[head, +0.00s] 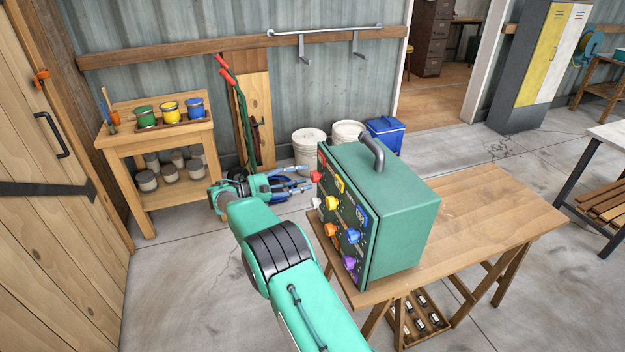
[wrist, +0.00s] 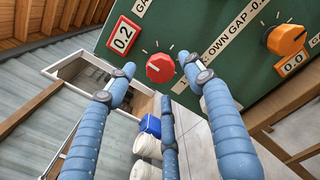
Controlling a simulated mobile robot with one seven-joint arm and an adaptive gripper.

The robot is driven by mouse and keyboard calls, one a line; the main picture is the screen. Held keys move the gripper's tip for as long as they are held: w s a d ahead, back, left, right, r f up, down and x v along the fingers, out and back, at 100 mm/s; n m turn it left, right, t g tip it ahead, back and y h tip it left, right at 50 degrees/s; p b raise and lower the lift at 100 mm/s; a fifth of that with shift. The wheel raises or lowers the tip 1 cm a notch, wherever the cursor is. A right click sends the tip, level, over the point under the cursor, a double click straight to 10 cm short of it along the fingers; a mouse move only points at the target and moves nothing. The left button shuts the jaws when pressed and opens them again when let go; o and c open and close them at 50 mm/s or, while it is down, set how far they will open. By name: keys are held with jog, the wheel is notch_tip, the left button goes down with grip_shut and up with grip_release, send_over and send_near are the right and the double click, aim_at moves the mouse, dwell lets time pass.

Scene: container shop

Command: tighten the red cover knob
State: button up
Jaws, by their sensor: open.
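The red cover knob (head: 317,176) sits at the upper far corner of the front panel of a green box (head: 405,215), which stands on a wooden table. In the wrist view the red knob (wrist: 160,68) has a white pointer mark and tick marks around it, with a red label reading 0.2 beside it. My gripper (head: 297,180) is open, its blue fingers reaching toward the knob. In the wrist view two fingertips (wrist: 158,75) lie on either side of the knob and a third finger is below it. I cannot tell whether any fingertip touches the knob.
Other knobs are on the panel: yellow (head: 338,186), white (head: 317,203), orange (head: 331,230), blue (head: 352,236) and purple (head: 349,262). An orange knob (wrist: 286,40) is close in the wrist view. The wooden table (head: 490,215) is clear right of the box. Buckets (head: 308,146) stand behind.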

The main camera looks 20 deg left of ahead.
aim_at(312, 177)
jog(key=shift+b+x, duration=0.3)
jog(key=shift+x, duration=1.9)
jog(key=c, duration=1.2)
